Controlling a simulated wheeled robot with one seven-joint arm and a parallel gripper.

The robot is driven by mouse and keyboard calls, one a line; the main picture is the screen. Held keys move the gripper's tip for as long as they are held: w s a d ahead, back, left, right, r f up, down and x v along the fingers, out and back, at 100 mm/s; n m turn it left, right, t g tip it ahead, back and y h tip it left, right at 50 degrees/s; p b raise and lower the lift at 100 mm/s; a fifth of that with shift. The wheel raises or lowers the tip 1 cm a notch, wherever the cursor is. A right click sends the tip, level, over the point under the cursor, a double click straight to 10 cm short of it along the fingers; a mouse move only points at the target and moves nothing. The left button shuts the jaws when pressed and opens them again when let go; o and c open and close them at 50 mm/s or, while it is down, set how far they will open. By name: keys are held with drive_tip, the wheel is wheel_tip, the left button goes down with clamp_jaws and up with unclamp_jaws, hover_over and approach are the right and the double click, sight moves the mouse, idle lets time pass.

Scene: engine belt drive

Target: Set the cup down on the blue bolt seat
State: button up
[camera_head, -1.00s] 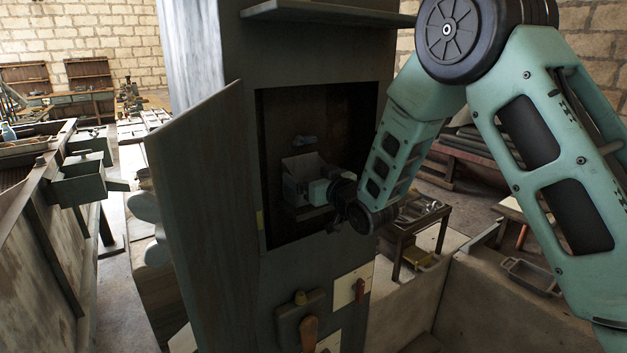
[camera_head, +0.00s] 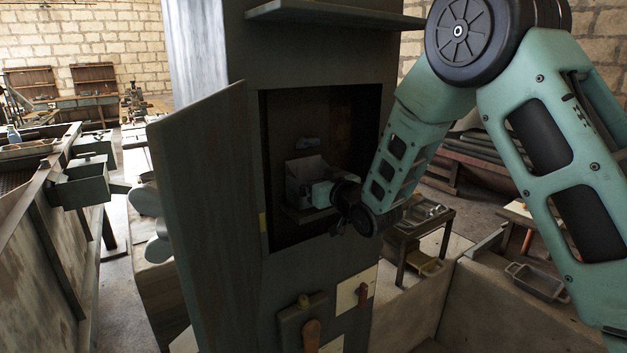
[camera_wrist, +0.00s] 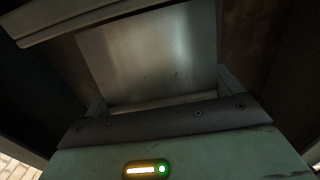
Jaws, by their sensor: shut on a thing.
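My gripper (camera_head: 304,190) is inside the open recess of a tall dark cabinet (camera_head: 285,250). A pale grey, flat-sided metal piece (camera_head: 306,166), which I take for the cup, rises at its fingers. The same piece (camera_wrist: 150,55) fills the upper middle of the wrist view, just beyond the dark bar of my gripper. My gripper is shut on it; the fingertips are mostly hidden. A small bluish part (camera_head: 308,143) shows on the recess's back wall, above the piece. I cannot tell whether it is the blue bolt seat, nor whether the piece touches anything below.
The cabinet's open door (camera_head: 205,200) stands to the left of the recess. A shelf (camera_head: 330,15) juts out above it. Small panels with a brown handle (camera_head: 311,335) and a red handle (camera_head: 363,292) are below. A low table (camera_head: 420,232) stands at right.

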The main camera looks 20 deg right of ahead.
drive_tip(key=shift+f+b, duration=0.4)
drive_tip(key=shift+b, duration=0.3)
idle(0.7)
drive_tip(key=o, duration=0.8)
drive_tip(key=b+v, duration=1.4)
drive_tip(key=v, duration=0.3)
drive_tip(key=shift+s+b, duration=0.2)
drive_tip(key=shift+b, duration=0.1)
